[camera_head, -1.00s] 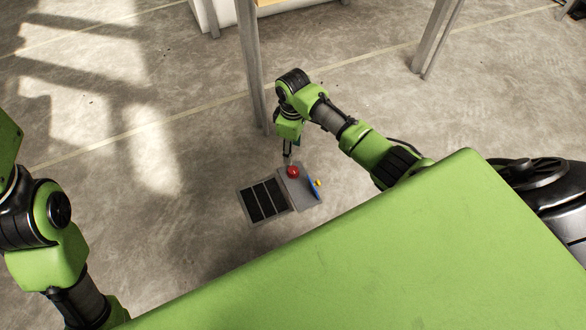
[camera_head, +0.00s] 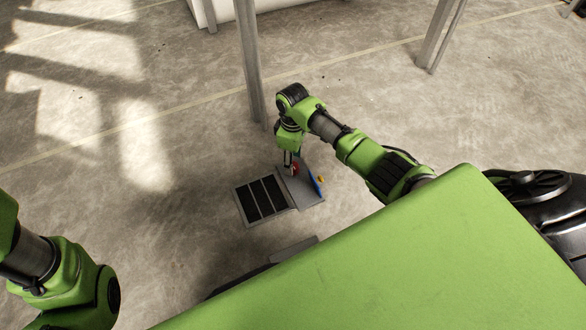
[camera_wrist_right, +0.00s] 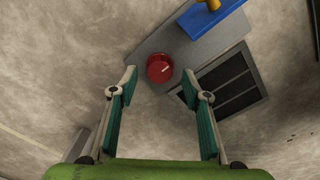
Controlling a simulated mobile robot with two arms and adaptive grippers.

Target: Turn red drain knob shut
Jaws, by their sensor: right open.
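The red drain knob (camera_wrist_right: 160,68) is a round red dial with a white mark, on a grey plate (camera_wrist_right: 185,50) in the right wrist view. In the head view the knob (camera_head: 295,169) is partly hidden behind my right gripper (camera_head: 289,168). My right gripper also shows in the right wrist view (camera_wrist_right: 158,84), open, its two fingers apart with the knob beyond and between the tips. I see no contact with the knob. My left arm is at the lower left of the head view, and its gripper is out of sight.
A dark slatted drain grate (camera_head: 263,199) lies beside the plate. A blue block (camera_wrist_right: 208,18) with a yellow piece (camera_wrist_right: 207,5) stands on the plate's other side. A grey post (camera_head: 250,65) rises behind my right arm. The concrete floor at left is clear.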

